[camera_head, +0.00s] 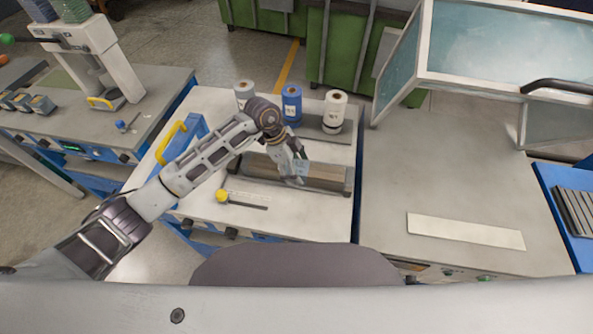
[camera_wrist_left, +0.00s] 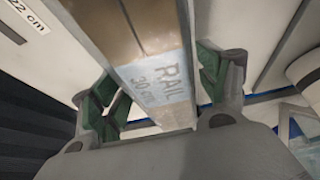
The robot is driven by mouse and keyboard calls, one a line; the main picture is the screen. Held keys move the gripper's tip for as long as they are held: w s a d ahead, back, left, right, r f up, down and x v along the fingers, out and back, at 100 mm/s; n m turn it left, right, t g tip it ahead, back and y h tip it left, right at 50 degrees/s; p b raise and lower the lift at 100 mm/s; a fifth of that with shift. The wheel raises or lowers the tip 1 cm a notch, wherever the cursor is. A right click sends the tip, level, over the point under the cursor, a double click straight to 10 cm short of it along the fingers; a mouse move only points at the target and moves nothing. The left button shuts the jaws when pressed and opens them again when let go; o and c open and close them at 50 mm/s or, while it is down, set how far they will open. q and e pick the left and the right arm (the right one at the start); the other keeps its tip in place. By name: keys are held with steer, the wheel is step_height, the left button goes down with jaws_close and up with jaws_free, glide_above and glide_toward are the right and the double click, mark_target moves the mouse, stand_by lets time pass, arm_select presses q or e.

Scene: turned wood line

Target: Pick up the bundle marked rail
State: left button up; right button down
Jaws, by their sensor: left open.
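The bundle marked rail (camera_wrist_left: 150,75) is a long brown wooden piece with a pale label reading "RAIL 30 cm" in the left wrist view. In the head view the bundle (camera_head: 325,171) lies lengthwise in a dark holder on the white table. My left gripper (camera_head: 297,178) is over the middle of the bundle at its label. In the left wrist view the gripper (camera_wrist_left: 160,95) is open, with a green-padded finger on each side of the bundle. I cannot tell whether the pads touch it. My right gripper is not in view.
Three spools, one grey (camera_head: 244,92), one blue (camera_head: 291,104) and one white (camera_head: 334,110), stand behind the bundle. A grey machine table (camera_head: 460,180) with a raised clear guard (camera_head: 500,45) stands right.

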mark_target(297, 166)
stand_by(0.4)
arm_select(q)
steer(key=c, duration=1.5)
steer(key=shift+r+b, duration=0.5)
steer(key=shift+r, duration=4.55)
